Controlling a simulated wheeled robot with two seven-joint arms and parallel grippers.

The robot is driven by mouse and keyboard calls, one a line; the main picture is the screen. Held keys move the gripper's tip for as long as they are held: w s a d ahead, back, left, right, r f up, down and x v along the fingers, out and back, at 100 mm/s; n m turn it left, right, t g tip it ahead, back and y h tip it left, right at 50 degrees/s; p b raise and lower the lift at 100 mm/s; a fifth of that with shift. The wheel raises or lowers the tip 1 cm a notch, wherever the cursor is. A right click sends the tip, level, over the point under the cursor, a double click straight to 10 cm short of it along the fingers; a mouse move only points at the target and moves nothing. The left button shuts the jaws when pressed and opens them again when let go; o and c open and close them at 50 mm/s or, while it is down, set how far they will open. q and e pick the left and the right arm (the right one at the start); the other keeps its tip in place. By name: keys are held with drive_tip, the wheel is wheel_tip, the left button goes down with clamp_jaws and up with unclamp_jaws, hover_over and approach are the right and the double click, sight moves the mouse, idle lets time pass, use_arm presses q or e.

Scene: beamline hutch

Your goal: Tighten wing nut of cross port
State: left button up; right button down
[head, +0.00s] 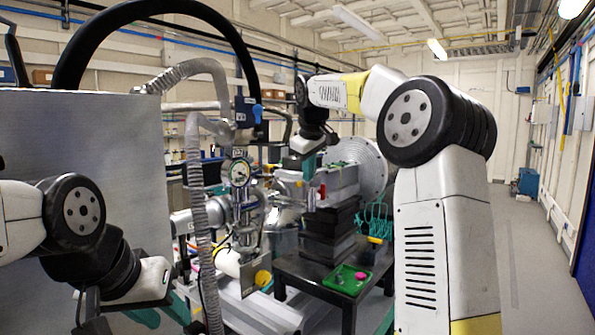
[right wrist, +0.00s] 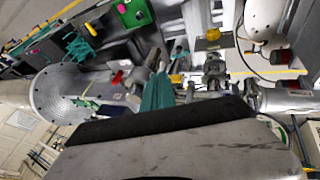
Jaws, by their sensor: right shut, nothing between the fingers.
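The metal cross port (head: 246,215) with its flanges and a round gauge (head: 239,173) stands at mid-left in the head view. Its fittings also show in the right wrist view (right wrist: 213,75), right of my fingers. The wing nut is too small to single out. My right gripper (head: 309,172) points down beside the vacuum parts, right of the gauge. In the right wrist view its teal fingers (right wrist: 157,80) are together and empty, close to the metal fittings; contact cannot be told. My left gripper (head: 148,316) hangs at the lower left, apart from the port; its finger gap is unclear.
A ribbed hose (head: 194,200) runs down in front of the port. A large grey panel (head: 100,150) blocks the left. A dark table (head: 325,276) carries a green tray (head: 346,281). A round perforated plate (head: 362,165) stands behind. The right aisle floor (head: 520,250) is clear.

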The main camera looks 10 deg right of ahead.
drive_tip(key=shift+w+d+r, duration=0.15)
drive_tip(key=shift+w+d, duration=0.2)
idle(0.7)
drive_tip(key=shift+w+d, duration=0.55)
drive_tip(key=shift+d, duration=0.05)
drive_tip(key=shift+w+d, duration=0.15)
drive_tip(key=shift+w, duration=0.05)
idle(0.3)
drive_tip(key=shift+s, duration=0.1)
idle(0.3)
